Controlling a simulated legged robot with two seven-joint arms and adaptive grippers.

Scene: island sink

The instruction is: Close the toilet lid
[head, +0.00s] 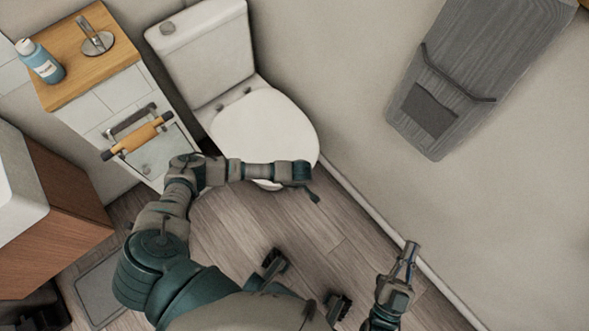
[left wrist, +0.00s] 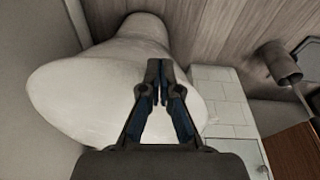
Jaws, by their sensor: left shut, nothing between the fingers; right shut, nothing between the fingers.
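The white toilet stands at the top middle of the head view, its tank (head: 205,50) against the wall. Its lid (head: 265,125) lies flat over the bowl, with no bowl opening showing. My left arm crosses the lid's front edge, and my left gripper (head: 313,195) is small and partly hidden just beyond it. In the left wrist view my left gripper (left wrist: 160,66) is shut and empty, in front of the white toilet bowl (left wrist: 85,85); I cannot tell whether it touches. My right gripper (head: 411,256) is shut and empty, low at the right, away from the toilet.
A wood-topped cabinet (head: 90,60) with a blue bottle (head: 42,62) and a yellow-brown bar (head: 138,135) stands left of the toilet. A sink unit (head: 60,210) is at the left edge. The wooden floor (head: 300,235) has free room.

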